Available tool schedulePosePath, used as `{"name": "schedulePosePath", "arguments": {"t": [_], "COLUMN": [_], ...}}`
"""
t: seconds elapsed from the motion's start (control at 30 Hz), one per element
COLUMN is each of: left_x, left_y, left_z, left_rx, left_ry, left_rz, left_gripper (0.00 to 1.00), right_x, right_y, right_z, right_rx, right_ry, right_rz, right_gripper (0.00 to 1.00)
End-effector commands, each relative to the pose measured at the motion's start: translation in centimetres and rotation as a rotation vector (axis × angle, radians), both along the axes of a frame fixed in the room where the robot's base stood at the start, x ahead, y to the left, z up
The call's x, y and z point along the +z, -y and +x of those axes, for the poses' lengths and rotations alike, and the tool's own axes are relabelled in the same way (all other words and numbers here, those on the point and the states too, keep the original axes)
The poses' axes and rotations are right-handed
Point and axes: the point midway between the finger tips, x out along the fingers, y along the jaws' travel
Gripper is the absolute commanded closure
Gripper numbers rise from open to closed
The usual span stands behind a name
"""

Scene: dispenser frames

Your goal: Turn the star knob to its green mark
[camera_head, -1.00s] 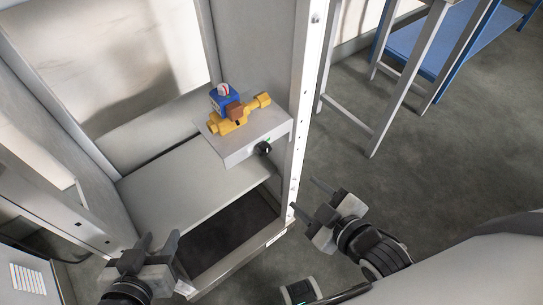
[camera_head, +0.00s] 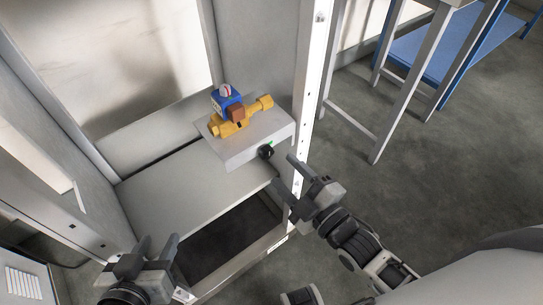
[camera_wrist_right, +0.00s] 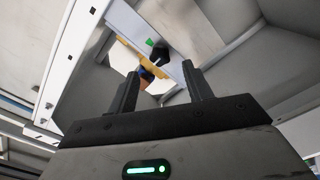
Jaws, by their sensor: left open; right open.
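The black star knob (camera_head: 265,152) sits on the front face of a light grey box (camera_head: 240,151), with a small green mark (camera_head: 269,142) just above it. The knob's exact angle is too small to tell. My right gripper (camera_head: 283,171) is open and empty, just below and right of the knob, apart from it. In the right wrist view the dark knob (camera_wrist_right: 160,54) and the green mark (camera_wrist_right: 149,42) show beyond the open fingers (camera_wrist_right: 160,70). My left gripper (camera_head: 160,239) is open and empty at the lower left, away from the knob.
A yellow valve (camera_head: 235,127) with a blue top (camera_head: 225,101) stands on the box. A white upright post (camera_head: 308,85) rises close beside the box and my right gripper. A grey shelf (camera_head: 190,190) lies left of it, above a dark opening (camera_head: 232,240).

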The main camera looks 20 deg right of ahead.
Motion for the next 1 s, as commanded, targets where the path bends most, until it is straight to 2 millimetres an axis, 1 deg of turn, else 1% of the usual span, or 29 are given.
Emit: {"name": "schedulePosePath", "arguments": {"t": [0.03, 0.1, 0.2, 0.3, 0.47, 0.73, 0.77, 0.8, 0.9, 1.0], "left_x": [-0.1, -0.2, -0.3, -0.4, -0.4, -0.3, -0.3, -0.3, -0.3, -0.3], "left_y": [0.0, 0.0, 0.0, 0.0, 0.0, 0.0, 0.0, 0.0, 0.0, 0.0], "left_z": [0.0, -0.1, -0.1, -0.1, -0.1, -0.1, -0.1, -0.1, -0.1, -0.1], "left_rx": [0.000, -0.001, -0.001, -0.001, -0.002, -0.003, -0.003, -0.003, -0.004, -0.004], "left_ry": [-0.001, -0.001, -0.002, -0.001, 0.000, 0.001, 0.001, 0.001, 0.001, 0.001], "left_rz": [0.000, 0.001, 0.001, 0.002, 0.003, 0.003, 0.003, 0.003, 0.002, 0.002], "left_gripper": [0.58, 0.58, 0.58, 0.58, 0.58, 0.58, 0.58, 0.58, 0.58, 0.58], "right_x": [0.1, 0.1, 0.0, 0.0, 0.0, 0.0, 0.0, 0.0, 0.0, 0.0], "right_y": [-0.4, -0.9, -1.4, -1.8, -2.1, -2.1, -2.1, -2.1, -2.1, -2.1], "right_z": [1.2, 2.4, 3.9, 4.9, 5.6, 5.7, 5.6, 5.6, 5.6, 5.6], "right_rx": [0.001, 0.000, 0.000, 0.000, 0.000, 0.001, 0.001, 0.001, 0.000, 0.000], "right_ry": [0.005, 0.004, 0.002, 0.001, 0.000, -0.001, -0.001, -0.001, 0.000, -0.001], "right_rz": [0.002, 0.003, 0.002, 0.001, 0.001, 0.002, 0.002, 0.002, 0.001, 0.002], "right_gripper": [0.50, 0.50, 0.50, 0.50, 0.50, 0.50, 0.58, 0.69, 0.94, 0.94]}}
